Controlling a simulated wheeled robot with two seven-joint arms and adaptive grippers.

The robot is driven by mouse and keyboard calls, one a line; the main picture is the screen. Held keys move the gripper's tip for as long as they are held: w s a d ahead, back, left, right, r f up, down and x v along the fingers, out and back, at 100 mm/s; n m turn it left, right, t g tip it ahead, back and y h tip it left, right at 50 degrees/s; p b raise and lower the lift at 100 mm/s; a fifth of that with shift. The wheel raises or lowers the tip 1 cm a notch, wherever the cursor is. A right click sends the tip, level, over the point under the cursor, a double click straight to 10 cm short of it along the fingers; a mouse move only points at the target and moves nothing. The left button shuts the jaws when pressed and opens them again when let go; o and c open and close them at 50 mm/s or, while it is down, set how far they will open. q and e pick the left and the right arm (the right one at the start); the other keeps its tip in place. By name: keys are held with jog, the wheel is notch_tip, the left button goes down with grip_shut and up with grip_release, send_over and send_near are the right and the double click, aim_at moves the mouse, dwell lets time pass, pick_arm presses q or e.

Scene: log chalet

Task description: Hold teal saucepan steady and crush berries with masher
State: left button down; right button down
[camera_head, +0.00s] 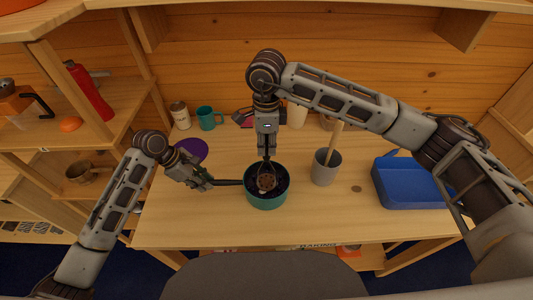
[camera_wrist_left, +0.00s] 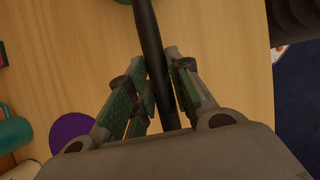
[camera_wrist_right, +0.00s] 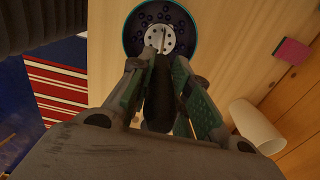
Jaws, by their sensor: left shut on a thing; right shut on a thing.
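The teal saucepan (camera_head: 266,201) stands on the wooden table in the head view, with dark berries inside. Its dark handle (camera_head: 228,182) points left; the handle also runs between the fingers in the left wrist view (camera_wrist_left: 150,40). My left gripper (camera_head: 208,183) is shut on that handle. My right gripper (camera_head: 267,150) is above the pan, shut on the masher, whose dark grip (camera_wrist_right: 158,95) shows between its fingers. The masher's round perforated plate (camera_wrist_right: 160,40) is inside the pan, over the berries (camera_wrist_right: 180,20). How deeply it presses is unclear.
A grey crock (camera_head: 325,168) with a wooden utensil stands right of the pan. A blue tray (camera_head: 408,184) is further right. A teal mug (camera_head: 207,118), a jar (camera_head: 180,115) and a purple disc (camera_head: 191,151) lie behind left. The table front is clear.

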jog(key=shift+s, duration=0.1)
jog(key=shift+s, duration=1)
jog(key=shift+f, duration=0.1)
notch_tip(320, 180, down, 3)
jog(key=shift+f, duration=0.1)
dwell(0.5)
jog(key=shift+w, duration=0.1)
jog(key=shift+w+d+r, duration=0.3)
jog(key=shift+w+r, duration=0.25)
jog(key=shift+r, duration=0.05)
jog(key=shift+w+d+r, duration=0.3)
jog(key=shift+w+r, duration=0.3)
jog(key=shift+w+d+r, duration=0.3)
jog(key=shift+w+r, duration=0.25)
jog(key=shift+r, duration=0.05)
jog(key=shift+f, duration=0.2)
